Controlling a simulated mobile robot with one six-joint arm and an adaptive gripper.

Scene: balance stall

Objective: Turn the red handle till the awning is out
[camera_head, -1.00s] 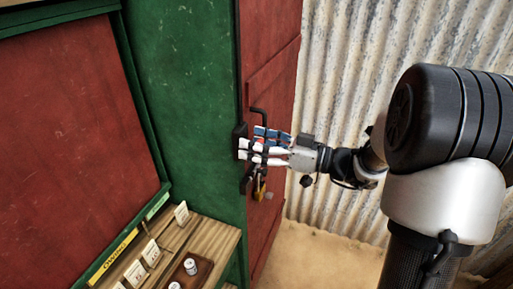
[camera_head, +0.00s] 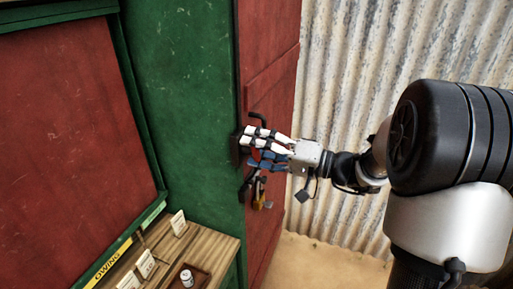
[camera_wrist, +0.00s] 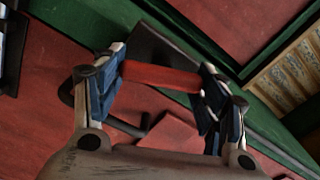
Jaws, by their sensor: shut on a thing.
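The red handle (camera_wrist: 160,77) is a short bar in the wrist view, joined to a dark crank arm (camera_wrist: 152,48). My gripper (camera_wrist: 163,76) is shut on it, one finger at each end of the bar. In the head view my gripper (camera_head: 262,146) is at the narrow red side panel of the green stall, and its fingers mostly hide the handle. The awning cannot be made out in these views.
A black bent bar (camera_head: 259,118) is just above my fingers, and a brass padlock (camera_head: 259,193) hangs just below. A wooden counter (camera_head: 208,246) with white cards and a small weight is lower left. Corrugated metal wall (camera_head: 350,90) stands behind.

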